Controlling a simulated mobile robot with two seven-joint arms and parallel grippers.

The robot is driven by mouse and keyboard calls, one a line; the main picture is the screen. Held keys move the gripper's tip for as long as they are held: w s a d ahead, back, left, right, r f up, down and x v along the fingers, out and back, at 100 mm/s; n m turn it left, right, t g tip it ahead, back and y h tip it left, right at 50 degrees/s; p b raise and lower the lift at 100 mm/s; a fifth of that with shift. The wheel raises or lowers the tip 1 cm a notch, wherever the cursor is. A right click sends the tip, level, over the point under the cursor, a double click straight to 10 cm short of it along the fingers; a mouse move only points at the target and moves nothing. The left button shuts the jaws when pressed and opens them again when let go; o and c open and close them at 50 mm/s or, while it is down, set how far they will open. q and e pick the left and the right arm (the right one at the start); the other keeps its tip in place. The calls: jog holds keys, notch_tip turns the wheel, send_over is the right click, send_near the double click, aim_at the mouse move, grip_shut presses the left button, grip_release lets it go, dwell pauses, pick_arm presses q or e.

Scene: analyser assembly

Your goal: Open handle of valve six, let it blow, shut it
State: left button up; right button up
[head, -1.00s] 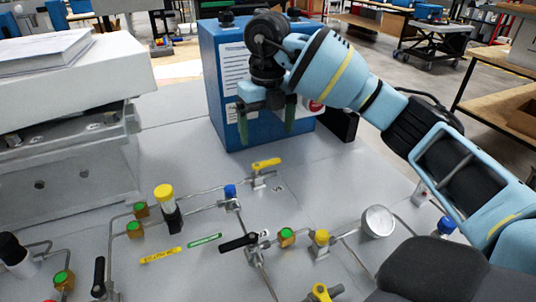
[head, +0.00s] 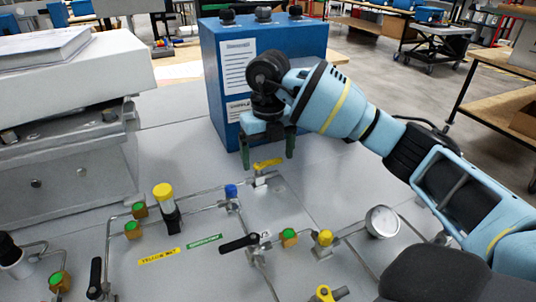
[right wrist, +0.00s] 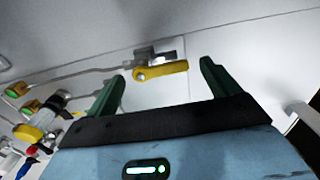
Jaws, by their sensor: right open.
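A valve with a yellow lever handle (head: 267,163) stands on the grey panel (head: 300,190), in front of the blue box; I cannot read a number six beside it. My right gripper (head: 268,150) is open and empty, pointing down just above and behind this handle. In the right wrist view the yellow handle (right wrist: 165,70) lies crosswise between the two green fingers (right wrist: 162,72), apart from both. My left gripper is not in view.
The blue box (head: 225,110) stands close behind my right gripper. Nearby are a blue-capped fitting (head: 231,191), a black lever (head: 238,243), a yellow-topped cylinder (head: 163,191) and a round gauge (head: 382,222). A white machine block (head: 80,90) stands at left.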

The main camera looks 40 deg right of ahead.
jog(key=shift+f, duration=0.15)
